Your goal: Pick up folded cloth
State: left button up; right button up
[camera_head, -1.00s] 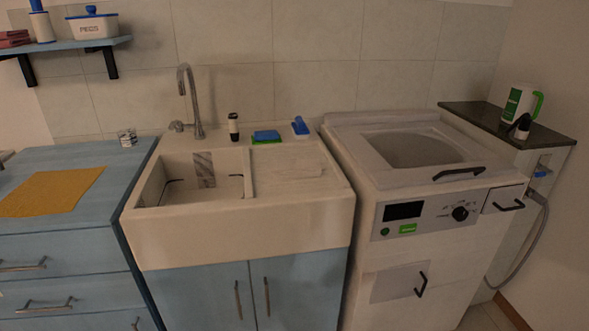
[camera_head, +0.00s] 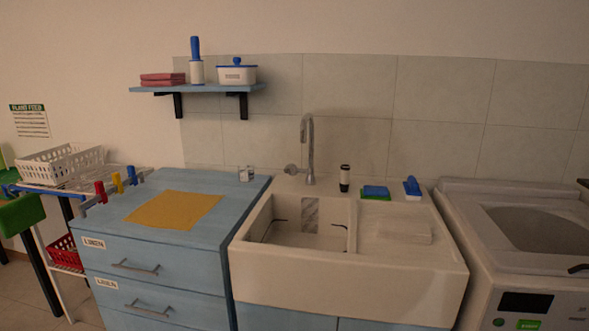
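A red folded cloth (camera_head: 162,80), seemingly a small stack of layers, lies at the left end of the blue wall shelf (camera_head: 215,88). A yellow cloth (camera_head: 174,209) lies spread flat on top of the blue drawer cabinet (camera_head: 134,190). A pale flat block or folded piece (camera_head: 404,231) lies on the drainboard right of the sink basin; I cannot tell whether it is cloth. Neither of my grippers is in view.
A blue-handled roller (camera_head: 196,68) and a lidded white container (camera_head: 236,72) share the shelf. The sink (camera_head: 345,277) has a tall faucet (camera_head: 308,150). A white basket (camera_head: 62,164) and coloured pegs (camera_head: 117,183) are at left, a washing machine (camera_head: 480,215) at right.

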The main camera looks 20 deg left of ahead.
aim_at(387, 229)
jog(key=i+j, duration=0.2)
jog(key=j, duration=0.15)
jog(key=i+j, duration=0.4)
jog(key=j, duration=0.25)
jog(key=i+j, duration=0.2)
jog(key=j, duration=0.15)
jog(key=i+j+z, duration=0.1)
jog(key=z, duration=1.05)
